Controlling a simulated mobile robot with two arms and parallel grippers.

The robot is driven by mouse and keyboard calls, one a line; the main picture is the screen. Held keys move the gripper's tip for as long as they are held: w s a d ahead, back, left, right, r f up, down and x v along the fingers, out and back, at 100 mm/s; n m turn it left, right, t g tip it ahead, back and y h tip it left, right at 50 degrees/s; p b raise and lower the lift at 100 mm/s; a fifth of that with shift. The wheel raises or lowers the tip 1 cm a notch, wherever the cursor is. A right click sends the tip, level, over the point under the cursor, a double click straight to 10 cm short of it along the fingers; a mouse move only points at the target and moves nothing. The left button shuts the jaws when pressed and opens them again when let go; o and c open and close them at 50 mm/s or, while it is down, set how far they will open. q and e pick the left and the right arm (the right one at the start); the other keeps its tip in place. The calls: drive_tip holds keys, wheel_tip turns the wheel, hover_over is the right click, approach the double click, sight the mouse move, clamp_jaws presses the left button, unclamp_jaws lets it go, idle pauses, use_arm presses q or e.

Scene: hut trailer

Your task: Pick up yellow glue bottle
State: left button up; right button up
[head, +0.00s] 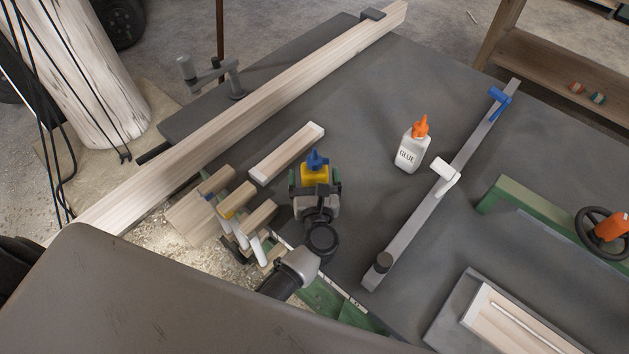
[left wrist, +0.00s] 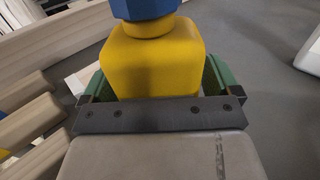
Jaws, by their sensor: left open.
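The yellow glue bottle (head: 314,173) with a blue cap stands upright on the dark grey table (head: 370,90). My left gripper (head: 315,184) is at the bottle, with one green-padded finger on each side of it. The gripper is open. In the left wrist view the yellow bottle (left wrist: 150,65) fills the space between the fingers of my left gripper (left wrist: 155,85); its cap is cut off at the top edge. Its lower part is hidden behind the gripper's dark front bar. I cannot tell whether the fingers touch it. My right gripper is not in view.
A white glue bottle (head: 411,152) with an orange cap stands to the right. A short wood block (head: 287,152) lies just left of the yellow bottle, and wood-handled tools (head: 236,205) stand further left.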

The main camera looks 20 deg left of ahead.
sight(315, 183)
use_arm(q)
drive_tip(key=shift+c, duration=0.3)
drive_tip(key=c, duration=1.2)
drive_tip(key=shift+c, duration=0.2)
drive_tip(key=shift+r, duration=0.15)
drive_tip(key=shift+r, duration=0.25)
drive_tip(key=r, duration=0.2)
drive_tip(key=shift+s+d+r, duration=0.15)
drive_tip(key=shift+s+r, duration=0.15)
drive_tip(key=shift+r, duration=0.1)
drive_tip(key=v, duration=1.7)
drive_tip(key=shift+s, duration=0.15)
